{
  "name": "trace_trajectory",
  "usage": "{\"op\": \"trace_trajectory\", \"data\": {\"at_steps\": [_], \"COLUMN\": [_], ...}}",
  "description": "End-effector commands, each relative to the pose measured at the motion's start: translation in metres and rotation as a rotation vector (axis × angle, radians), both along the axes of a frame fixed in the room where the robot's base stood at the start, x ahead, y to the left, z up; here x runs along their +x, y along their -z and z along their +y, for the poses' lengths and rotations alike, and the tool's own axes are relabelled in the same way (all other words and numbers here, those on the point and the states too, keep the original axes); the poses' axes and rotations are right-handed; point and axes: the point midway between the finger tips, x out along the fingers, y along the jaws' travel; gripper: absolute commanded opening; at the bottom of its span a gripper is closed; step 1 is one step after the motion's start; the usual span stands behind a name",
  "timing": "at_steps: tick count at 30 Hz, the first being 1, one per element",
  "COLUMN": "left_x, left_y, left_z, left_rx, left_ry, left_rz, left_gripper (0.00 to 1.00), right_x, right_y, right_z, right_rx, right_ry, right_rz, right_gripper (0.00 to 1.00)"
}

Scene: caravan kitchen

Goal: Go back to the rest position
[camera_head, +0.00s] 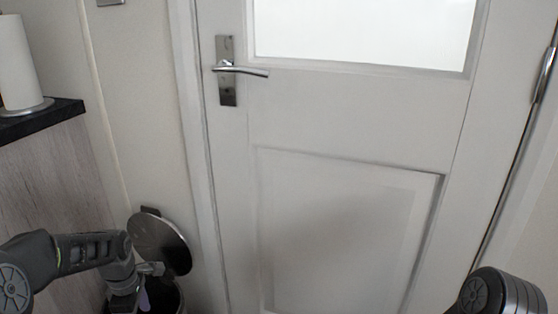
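My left arm comes in from the left, and its gripper (138,272) is low over an open bin (172,297) by the wall. The gripper is small and partly cut off by the lower edge, so its finger opening is not clear. Only a dark rounded joint of my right arm shows at the bottom right; the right gripper is out of the picture.
The bin's round metal lid (163,243) stands raised behind my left gripper. A white door (345,125) with a metal handle (240,70) is closed ahead. A dark-edged counter (40,120) with a paper roll (17,62) stands at the left.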

Motion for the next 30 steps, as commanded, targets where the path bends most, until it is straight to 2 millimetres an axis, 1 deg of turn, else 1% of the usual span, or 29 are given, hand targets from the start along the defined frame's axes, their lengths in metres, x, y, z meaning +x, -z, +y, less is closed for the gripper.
{"op": "trace_trajectory", "data": {"at_steps": [6, 11, 14, 16, 17, 20, 22, 23, 24, 26, 27, 29, 30], "left_x": [0.019, 0.035, 0.045, 0.050, 0.051, 0.051, 0.039, 0.031, 0.016, -0.010, -0.028, -0.054, -0.072], "left_y": [-0.001, 0.005, 0.014, 0.027, 0.034, 0.063, 0.095, 0.110, 0.129, 0.153, 0.166, 0.182, 0.190], "left_z": [0.001, -0.008, -0.020, -0.035, -0.042, -0.075, -0.111, -0.127, -0.150, -0.178, -0.194, -0.213, -0.224], "left_rx": [0.010, 0.018, 0.025, 0.029, 0.032, 0.044, 0.052, 0.058, 0.063, 0.069, 0.068, 0.059, 0.046], "left_ry": [0.152, 0.314, 0.448, 0.559, 0.612, 0.814, 0.992, 1.073, 1.175, 1.297, 1.360, 1.430, 1.466], "left_rz": [-0.078, -0.164, -0.225, -0.268, -0.287, -0.353, -0.400, -0.419, -0.440, -0.457, -0.462, -0.459, -0.453], "left_gripper": [0.78, 0.78, 0.78, 0.78, 0.78, 0.78, 0.78, 0.78, 0.78, 0.78, 0.78, 0.78, 0.78], "right_x": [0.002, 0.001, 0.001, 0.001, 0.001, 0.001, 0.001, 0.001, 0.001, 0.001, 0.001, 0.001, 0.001], "right_y": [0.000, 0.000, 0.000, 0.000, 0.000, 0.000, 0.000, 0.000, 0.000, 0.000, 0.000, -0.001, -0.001], "right_z": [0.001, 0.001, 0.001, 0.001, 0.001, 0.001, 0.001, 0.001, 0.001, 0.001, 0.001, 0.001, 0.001], "right_rx": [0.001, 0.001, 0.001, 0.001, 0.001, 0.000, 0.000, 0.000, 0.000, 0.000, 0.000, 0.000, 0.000], "right_ry": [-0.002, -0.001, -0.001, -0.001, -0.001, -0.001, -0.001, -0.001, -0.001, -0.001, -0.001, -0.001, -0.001], "right_rz": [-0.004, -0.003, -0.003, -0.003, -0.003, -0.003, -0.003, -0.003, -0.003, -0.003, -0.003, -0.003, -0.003], "right_gripper": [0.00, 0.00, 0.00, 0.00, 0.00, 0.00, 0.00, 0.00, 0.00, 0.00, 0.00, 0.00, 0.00]}}
